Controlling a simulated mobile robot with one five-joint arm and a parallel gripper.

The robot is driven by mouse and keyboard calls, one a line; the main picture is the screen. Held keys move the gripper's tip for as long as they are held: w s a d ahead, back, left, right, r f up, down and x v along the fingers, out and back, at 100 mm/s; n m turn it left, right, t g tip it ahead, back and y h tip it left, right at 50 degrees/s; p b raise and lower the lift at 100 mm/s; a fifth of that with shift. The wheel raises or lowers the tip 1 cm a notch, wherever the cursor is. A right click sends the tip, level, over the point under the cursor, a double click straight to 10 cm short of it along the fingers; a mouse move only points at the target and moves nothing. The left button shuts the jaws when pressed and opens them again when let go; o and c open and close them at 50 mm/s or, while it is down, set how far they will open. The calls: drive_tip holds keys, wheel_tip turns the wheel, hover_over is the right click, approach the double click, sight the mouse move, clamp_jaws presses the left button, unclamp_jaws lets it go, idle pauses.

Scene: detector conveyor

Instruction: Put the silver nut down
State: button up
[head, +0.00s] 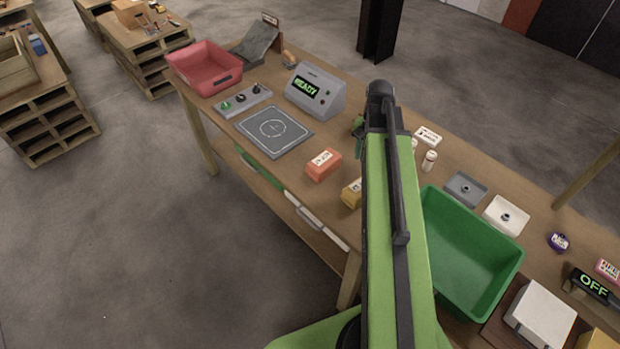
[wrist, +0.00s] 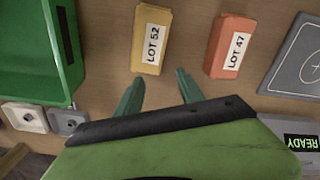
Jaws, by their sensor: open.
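My gripper (wrist: 158,80) is open, with nothing visible between its two green fingers. In the head view my arm mostly hides it. A white dish (head: 488,214) and a grey dish (head: 453,194) stand beside the green bin; each has a small round greyish piece at its middle. I cannot tell whether either piece is the silver nut. Both dishes also show at the left of the wrist view, the white one (wrist: 12,112) left of the grey one (wrist: 55,117). My gripper is well apart from them, near a yellow LOT 52 block (wrist: 152,38).
An orange LOT 47 block (wrist: 231,45) lies beside the yellow one. A deep green bin (head: 475,235) stands right of my arm. A dark square pad (head: 273,130), a READY box (head: 315,92) and a red bin (head: 205,67) occupy the table's far left. Bare wood shows between the blocks.

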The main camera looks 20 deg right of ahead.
drive_tip(key=a+n, duration=0.9)
drive_tip(key=a, duration=1.8)
drive_tip(key=shift+a+n, duration=0.2)
drive_tip(key=shift+n, duration=0.1)
wheel_tip(320, 180, down, 4)
drive_tip(key=b, duration=0.4)
drive_tip(key=shift+s, duration=0.1)
